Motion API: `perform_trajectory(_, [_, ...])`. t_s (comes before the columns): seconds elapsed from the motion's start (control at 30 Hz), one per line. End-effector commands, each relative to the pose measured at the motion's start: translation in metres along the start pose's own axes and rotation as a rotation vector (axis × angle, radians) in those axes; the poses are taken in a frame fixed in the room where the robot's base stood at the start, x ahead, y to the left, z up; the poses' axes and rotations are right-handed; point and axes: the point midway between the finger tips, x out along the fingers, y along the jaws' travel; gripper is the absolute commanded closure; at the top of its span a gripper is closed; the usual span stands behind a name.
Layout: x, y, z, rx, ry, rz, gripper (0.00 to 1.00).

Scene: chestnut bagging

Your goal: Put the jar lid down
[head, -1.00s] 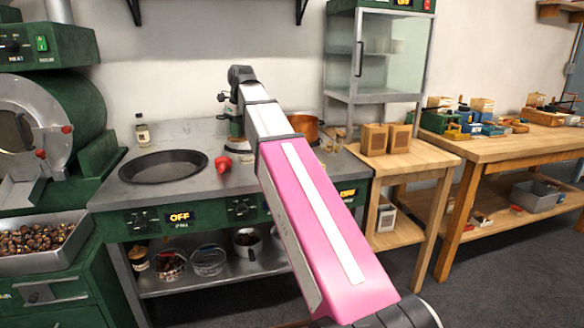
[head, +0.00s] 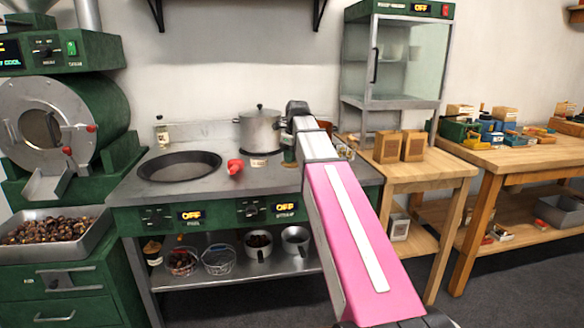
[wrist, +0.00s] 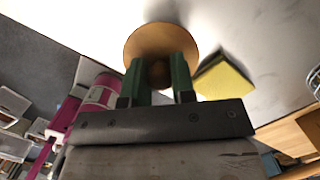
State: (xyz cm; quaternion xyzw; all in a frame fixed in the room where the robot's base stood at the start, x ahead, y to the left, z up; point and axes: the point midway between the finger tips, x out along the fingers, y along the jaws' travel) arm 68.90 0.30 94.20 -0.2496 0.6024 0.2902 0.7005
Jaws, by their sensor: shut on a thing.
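In the wrist view my gripper (wrist: 160,75) has its two green fingers closed around the middle of a round, brown, wood-like disc, the jar lid (wrist: 144,38). The lid spans wider than both fingers. Whether it touches anything beyond it cannot be told. In the head view my arm reaches over the right part of the stove counter (head: 210,200), and its links hide the gripper and the lid. The jar cannot be made out for certain.
A steel pot (head: 260,132) stands just left of my arm. A black pan (head: 180,166) and a small red object (head: 235,166) are farther left on the counter. Two brown boxes (head: 399,147) stand on the wooden table at right. A yellow block (wrist: 224,80) shows beside the lid.

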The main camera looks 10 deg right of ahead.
Motion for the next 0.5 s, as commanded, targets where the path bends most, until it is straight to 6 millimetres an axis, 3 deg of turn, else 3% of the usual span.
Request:
perform_trajectory(0.17, [0.007,-0.003,-0.003,-0.001,0.000,0.000,0.99])
perform_trajectory(0.5, [0.042,-0.002,-0.008,0.000,0.001,0.001,0.99])
